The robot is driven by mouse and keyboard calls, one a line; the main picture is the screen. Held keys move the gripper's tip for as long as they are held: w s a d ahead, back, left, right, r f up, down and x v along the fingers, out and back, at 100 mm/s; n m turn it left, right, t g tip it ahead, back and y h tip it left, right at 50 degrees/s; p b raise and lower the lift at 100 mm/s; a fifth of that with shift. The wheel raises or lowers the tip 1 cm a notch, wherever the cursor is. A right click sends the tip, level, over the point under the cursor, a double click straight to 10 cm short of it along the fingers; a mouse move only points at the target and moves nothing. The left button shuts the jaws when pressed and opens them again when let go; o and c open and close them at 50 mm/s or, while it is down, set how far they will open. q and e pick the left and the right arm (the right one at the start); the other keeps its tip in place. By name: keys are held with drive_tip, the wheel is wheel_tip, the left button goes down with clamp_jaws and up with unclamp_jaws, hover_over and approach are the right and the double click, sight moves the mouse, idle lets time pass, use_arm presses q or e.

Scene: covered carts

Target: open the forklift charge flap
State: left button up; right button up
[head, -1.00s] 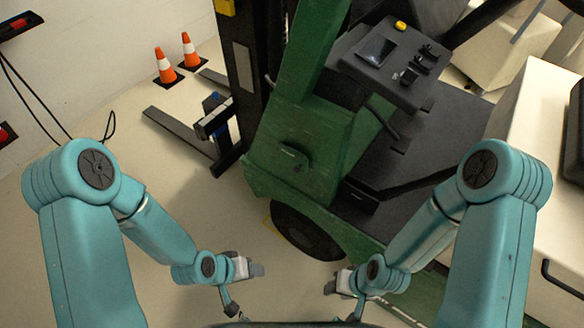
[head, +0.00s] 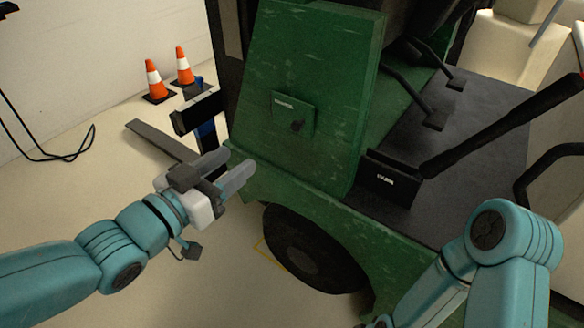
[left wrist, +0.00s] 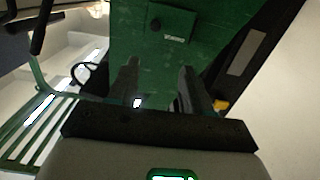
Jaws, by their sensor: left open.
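The green forklift (head: 245,90) stands in front of me. Its small green charge flap (head: 292,116) is set in the upright side panel, with a dark knob or latch at its lower right; it looks shut. The flap also shows in the left wrist view (left wrist: 172,25), above the fingers. My left gripper (head: 238,172) is open and empty, left of and below the flap and apart from it. In the left wrist view its two fingers (left wrist: 158,85) point toward the green panel. My right arm shows at the lower right, but its fingers are out of the picture.
Two orange cones (head: 168,72) stand on the floor at the back left, near a fork tine (head: 160,140). A black wheel (head: 310,250) is below the panel. A black box (head: 388,180) and a dark lever (head: 500,125) are right of it.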

use_arm(q)
drive_tip(key=s+f+b, duration=0.1)
drive_tip(key=f+b, duration=0.1)
drive_tip(key=b, duration=0.3)
approach(294, 127)
drive_tip(key=shift+h, duration=0.3)
drive_tip(key=x, duration=0.9)
drive_tip(key=shift+w+a+f, duration=0.1)
drive_tip(key=shift+f, duration=0.05)
clamp_jaws()
use_arm(e)
wheel_tip(294, 127, down, 7)
drive_tip(key=shift+w+d, duration=0.25)
drive_tip(key=shift+d, duration=0.05)
